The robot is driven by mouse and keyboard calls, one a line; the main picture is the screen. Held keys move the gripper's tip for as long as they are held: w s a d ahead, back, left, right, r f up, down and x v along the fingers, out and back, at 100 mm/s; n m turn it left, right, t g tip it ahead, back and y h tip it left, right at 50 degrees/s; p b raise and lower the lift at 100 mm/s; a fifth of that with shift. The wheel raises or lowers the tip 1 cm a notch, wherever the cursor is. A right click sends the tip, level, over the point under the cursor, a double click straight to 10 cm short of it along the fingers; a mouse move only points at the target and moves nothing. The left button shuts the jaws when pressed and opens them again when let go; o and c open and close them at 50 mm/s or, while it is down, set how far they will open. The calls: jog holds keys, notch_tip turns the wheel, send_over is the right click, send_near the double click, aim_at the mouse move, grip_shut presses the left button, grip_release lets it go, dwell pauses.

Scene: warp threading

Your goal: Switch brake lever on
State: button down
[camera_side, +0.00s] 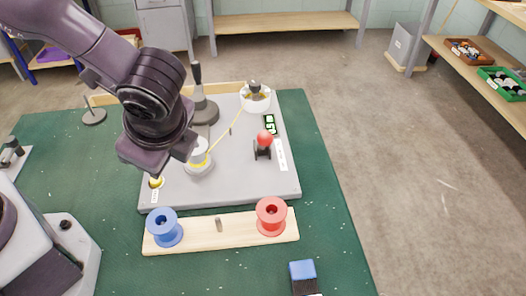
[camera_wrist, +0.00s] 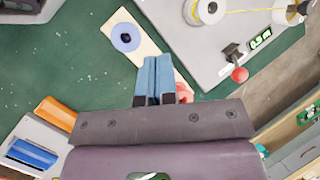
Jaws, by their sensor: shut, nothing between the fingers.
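The brake lever (camera_side: 264,139) has a red ball knob on a black bracket at the right part of the grey board (camera_side: 235,185). In the side view it looks roughly upright; I cannot read its on or off state. In the wrist view its red knob (camera_wrist: 239,75) shows at the right. My gripper (camera_wrist: 157,62) is shut and empty, its two blue fingers together, clear of the lever and to its left in the wrist view. In the side view my wrist is above the board's left part, and the fingertips are not seen.
A wooden strip (camera_side: 190,241) in front of the board carries a blue spool (camera_side: 164,228) and a red spool (camera_side: 271,216). A blue-topped block (camera_side: 302,271) lies at the front. The green mat's right side is clear.

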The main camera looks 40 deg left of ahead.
jog(key=w+d+f+m+t+y, duration=0.25)
jog(key=d+f+m+t, duration=0.25)
jog(key=d+f+m, duration=0.45)
jog(key=w+d+m+t, duration=0.1)
jog(key=m, duration=0.1)
jog(key=w+d+r+m+t, duration=0.1)
jog(key=w+d+m+t, duration=0.1)
jog(key=m+t, duration=0.1)
jog(key=shift+w+d+r+m, duration=0.15)
jog(key=shift+w+d+m, duration=0.1)
jog(key=shift+d+m, duration=0.1)
jog(key=shift+a, duration=0.15)
send_near(264, 144)
jog(key=shift+h, duration=0.25)
jog(key=w+a+f, duration=0.1)
jog(key=w+f, duration=0.1)
jog(key=w+a+f, duration=0.2)
jog(key=shift+a+f, duration=0.15)
jog(key=shift+f, duration=0.1)
jog(key=shift+w+a+r, duration=0.25)
jog(key=shift+w+a, duration=0.1)
jog(key=shift+w, duration=0.1)
